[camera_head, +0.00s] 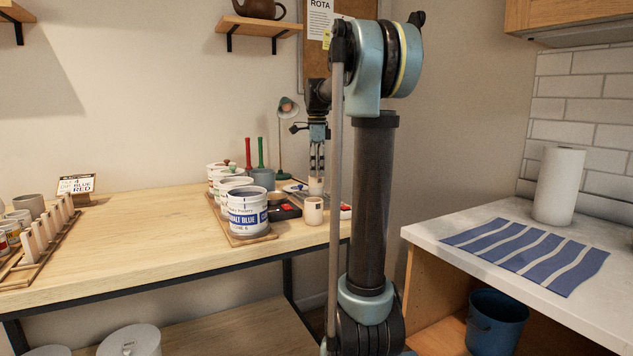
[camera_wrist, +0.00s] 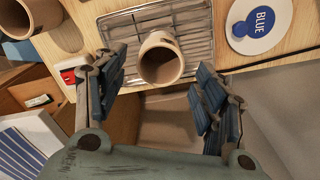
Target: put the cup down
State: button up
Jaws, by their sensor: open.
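A small beige cup (camera_wrist: 163,62) stands on a wire rack (camera_wrist: 192,20) in the wrist view, its round mouth turned toward the camera. My gripper (camera_wrist: 157,76) is open, with one finger on each side of the cup and gaps visible between fingers and cup. In the head view my gripper (camera_head: 317,165) points down over the same pale cup (camera_head: 316,186) at the table's right end. A second beige cup (camera_head: 313,211) stands nearer the front edge. Its rim and side also show at the wrist view's upper left (camera_wrist: 42,16).
A white disc with a blue "BLUE" label (camera_wrist: 262,22) lies right of the rack. A red-and-white item (camera_wrist: 68,76) is at left. Paint tins (camera_head: 248,212) stand on a wooden tray left of the cups. A green lamp (camera_head: 282,135) stands behind. The table's left-middle is clear.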

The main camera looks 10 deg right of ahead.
notch_tip(320, 180, up, 7)
dwell(0.3)
